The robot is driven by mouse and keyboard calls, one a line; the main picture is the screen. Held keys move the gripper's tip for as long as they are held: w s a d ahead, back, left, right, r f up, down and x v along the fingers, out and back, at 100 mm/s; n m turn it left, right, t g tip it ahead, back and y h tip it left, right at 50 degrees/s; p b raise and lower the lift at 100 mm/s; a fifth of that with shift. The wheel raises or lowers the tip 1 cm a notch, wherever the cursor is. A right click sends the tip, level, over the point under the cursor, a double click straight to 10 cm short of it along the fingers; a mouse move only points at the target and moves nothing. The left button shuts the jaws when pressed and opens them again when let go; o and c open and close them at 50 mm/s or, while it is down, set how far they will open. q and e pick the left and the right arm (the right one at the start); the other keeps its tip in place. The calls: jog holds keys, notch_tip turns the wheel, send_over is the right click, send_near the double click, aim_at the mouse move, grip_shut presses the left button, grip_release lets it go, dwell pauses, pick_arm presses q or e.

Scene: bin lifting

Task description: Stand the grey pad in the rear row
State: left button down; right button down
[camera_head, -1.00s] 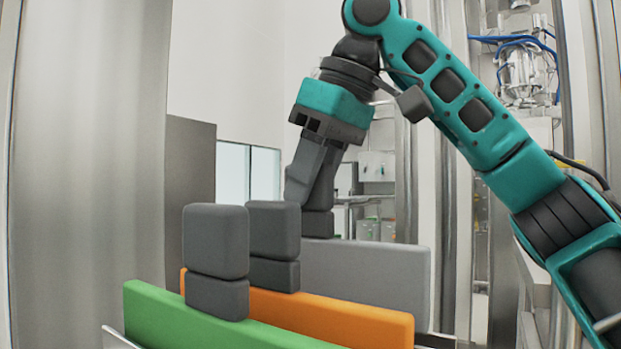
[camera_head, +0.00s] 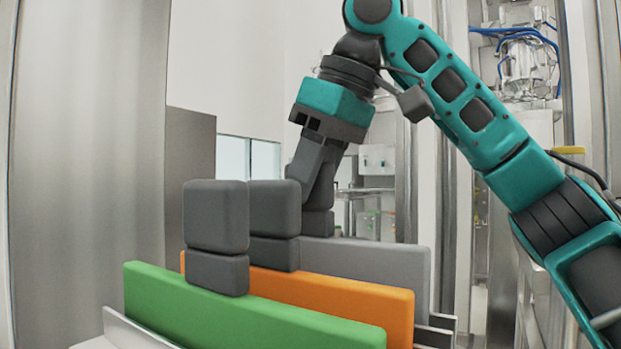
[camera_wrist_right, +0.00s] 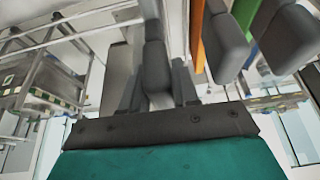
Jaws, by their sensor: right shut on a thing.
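The grey pad (camera_head: 372,262) is a flat upright slab with a dark block handle (camera_head: 318,223) on top. It is behind the orange pad, which hides its lower part. My right gripper (camera_head: 318,196) points down and is shut on that handle. In the right wrist view the handle (camera_wrist_right: 155,62) lies between the fingers. The pad's right end is close above the metal rack (camera_head: 440,322); I cannot tell whether its base touches. My left gripper is not in view.
The orange pad (camera_head: 350,300) stands upright in the middle row with its own dark handle (camera_head: 273,210). The green pad (camera_head: 260,318) stands in front, also with a dark handle (camera_head: 217,215). A tall metal panel (camera_head: 85,150) is at the left.

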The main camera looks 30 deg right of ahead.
jog(key=shift+f, duration=0.2)
jog(key=shift+f+b, duration=0.45)
jog(key=shift+f, duration=0.2)
jog(key=c, duration=0.8)
grip_release()
jog(key=shift+o, duration=0.2)
jog(key=p+v, duration=0.3)
jog(key=v, duration=1)
